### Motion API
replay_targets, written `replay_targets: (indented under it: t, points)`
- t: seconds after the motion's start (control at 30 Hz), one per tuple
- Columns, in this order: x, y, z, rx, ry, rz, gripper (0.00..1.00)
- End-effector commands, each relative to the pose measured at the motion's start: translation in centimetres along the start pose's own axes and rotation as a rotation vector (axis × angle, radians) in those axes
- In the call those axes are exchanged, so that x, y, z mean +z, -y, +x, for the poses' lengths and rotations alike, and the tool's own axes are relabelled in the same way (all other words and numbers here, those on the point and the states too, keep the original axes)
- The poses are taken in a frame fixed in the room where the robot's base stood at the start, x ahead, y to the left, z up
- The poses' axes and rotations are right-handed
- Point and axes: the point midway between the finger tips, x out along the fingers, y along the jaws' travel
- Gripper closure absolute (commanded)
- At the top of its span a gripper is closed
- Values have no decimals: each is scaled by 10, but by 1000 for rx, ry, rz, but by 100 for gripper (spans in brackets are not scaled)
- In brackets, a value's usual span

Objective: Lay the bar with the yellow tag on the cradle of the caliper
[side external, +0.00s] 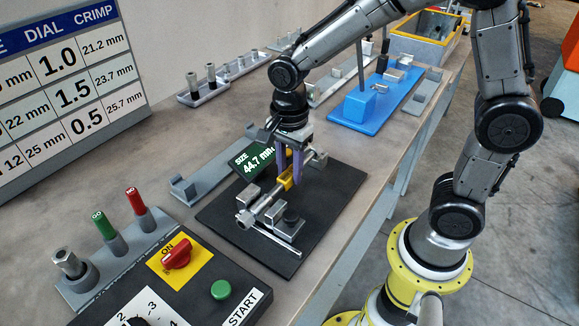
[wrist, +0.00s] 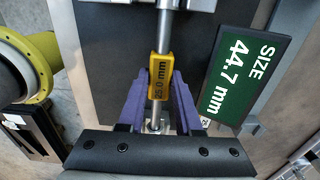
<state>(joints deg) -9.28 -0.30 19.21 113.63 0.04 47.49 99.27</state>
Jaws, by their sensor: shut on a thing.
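My gripper (wrist: 159,100) is shut on the bar with the yellow tag (wrist: 160,68); its purple fingers close on either side of the bar at the tag. The tag reads about 25.0 mm in the wrist view. In the side view the bar (side external: 268,203) lies lengthwise over the caliper (side external: 291,222), a device with grey metal blocks on a black base plate (side external: 222,215). The caliper's display (side external: 254,163) reads SIZE 44.7 mm. I cannot tell whether the bar rests on the cradle, since the gripper covers part of it.
A control box with a red knob (side external: 176,255) and green START button (side external: 221,289) stands in front. Red (side external: 136,201) and green (side external: 104,226) handled pieces stand at the left. A blue fixture (side external: 375,104) stands behind. An empty grey rack (side external: 205,182) lies left of the plate.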

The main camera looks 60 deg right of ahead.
Motion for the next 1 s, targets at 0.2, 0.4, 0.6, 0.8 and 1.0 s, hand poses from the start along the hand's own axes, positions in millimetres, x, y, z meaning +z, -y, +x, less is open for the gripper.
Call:
replay_targets:
  t: [0.2,0.4,0.6,0.8,1.0]
  points:
    - [0,1,1,-3,1,0,56]
    - [0,0,1,-2,0,0,32]
    - [0,0,2,1,0,0,32]
    - [0,1,-12,-4,1,0,32]
    - [0,1,-52,-8,1,0,32]
